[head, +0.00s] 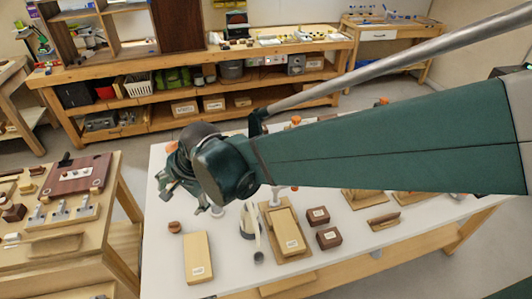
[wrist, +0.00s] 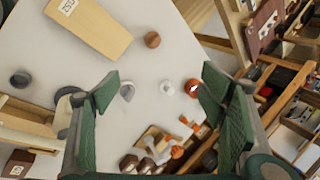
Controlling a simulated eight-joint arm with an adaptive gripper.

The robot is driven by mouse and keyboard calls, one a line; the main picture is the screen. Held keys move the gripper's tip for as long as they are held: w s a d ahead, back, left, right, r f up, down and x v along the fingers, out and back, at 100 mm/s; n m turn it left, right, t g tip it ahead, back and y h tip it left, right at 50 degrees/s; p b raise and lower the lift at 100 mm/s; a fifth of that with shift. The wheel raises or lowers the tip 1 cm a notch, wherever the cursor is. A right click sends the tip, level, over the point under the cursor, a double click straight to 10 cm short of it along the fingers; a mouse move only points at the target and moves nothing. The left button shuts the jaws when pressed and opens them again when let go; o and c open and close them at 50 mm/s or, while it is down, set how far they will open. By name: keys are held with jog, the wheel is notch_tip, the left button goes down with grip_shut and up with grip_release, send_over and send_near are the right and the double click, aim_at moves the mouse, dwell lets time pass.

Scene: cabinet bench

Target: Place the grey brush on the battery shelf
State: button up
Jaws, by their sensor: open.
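My gripper (head: 188,190) hangs over the left part of the white table in the head view. In the wrist view its two green fingers are spread wide, with nothing held between them (wrist: 160,98). A small round grey and white thing (wrist: 127,91) lies on the table, seen between the fingers. A dark grey round piece (wrist: 20,80) lies further left; it shows as a small grey knob in the head view (head: 258,257). I cannot tell whether either is the grey brush. No shelf can be made out for certain as the battery shelf.
A wooden bench (head: 120,215) stands left. A long shelved workbench (head: 150,125) stands behind. My arm hides the table's middle.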

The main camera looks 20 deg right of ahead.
jog(key=s+d+r+n+t+h, duration=0.1)
jog(key=s+d+r+n, duration=0.1)
jog(key=d, duration=0.8)
jog(key=s+d+r+n+t+h, duration=0.1)
jog(key=s+d+n, duration=0.3)
jog(key=d, duration=0.6)
jog(key=s+d+r+n+t+h, duration=0.1)
jog(key=s+d+r+n, duration=0.2)
jog(key=s+d, duration=0.3)
jog(key=d, duration=0.4)
jog(key=shift+s+d+r+h, duration=0.2)
jog(key=shift+s+d+h, duration=0.05)
jog(key=shift+d+h, duration=0.05)
